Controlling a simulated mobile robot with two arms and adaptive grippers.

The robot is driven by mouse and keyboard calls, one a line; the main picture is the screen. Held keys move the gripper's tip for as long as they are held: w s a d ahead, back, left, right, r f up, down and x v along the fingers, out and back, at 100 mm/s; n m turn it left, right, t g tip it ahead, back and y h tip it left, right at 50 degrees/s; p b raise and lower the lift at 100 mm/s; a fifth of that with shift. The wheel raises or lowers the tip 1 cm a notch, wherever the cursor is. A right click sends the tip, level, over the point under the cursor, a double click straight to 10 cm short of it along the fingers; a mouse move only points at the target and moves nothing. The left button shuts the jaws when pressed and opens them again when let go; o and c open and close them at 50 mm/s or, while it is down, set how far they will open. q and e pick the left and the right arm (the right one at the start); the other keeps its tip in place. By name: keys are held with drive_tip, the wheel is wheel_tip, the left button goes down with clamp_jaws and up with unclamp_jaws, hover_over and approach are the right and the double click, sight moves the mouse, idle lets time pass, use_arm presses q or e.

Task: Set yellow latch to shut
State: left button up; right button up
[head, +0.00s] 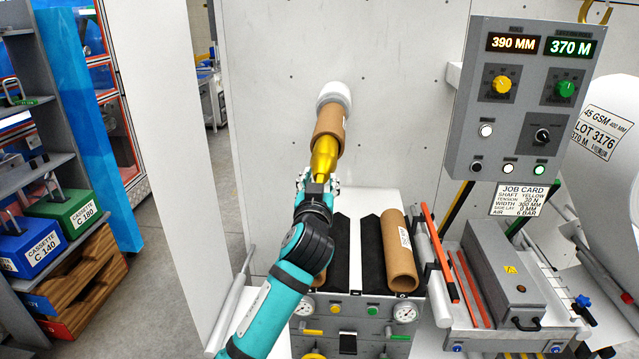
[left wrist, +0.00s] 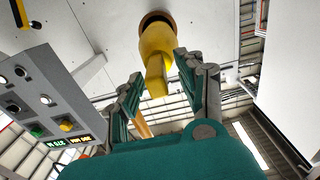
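A yellow shaft end (head: 324,157) with a narrower nose sticks out of a brown cardboard core (head: 330,122) near the white wall. The yellow piece also shows in the left wrist view (left wrist: 155,58), with a bent or stepped lower end. I cannot make out a separate latch or whether it stands shut. My left gripper (head: 319,185) is at the near end of the yellow piece. In the left wrist view its fingers (left wrist: 158,72) are apart, one on each side of the yellow end, with small gaps seeming to show. My right gripper is not in view.
Below is a bench with a cardboard core (head: 401,255) on black pads, gauges and buttons. A grey control panel (head: 525,100) stands at the right, above a grey box unit (head: 505,280). A shelf with cassettes (head: 68,212) is at the left. Floor shows between shelf and white panel.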

use_arm(q)
clamp_jaws()
idle(0.3)
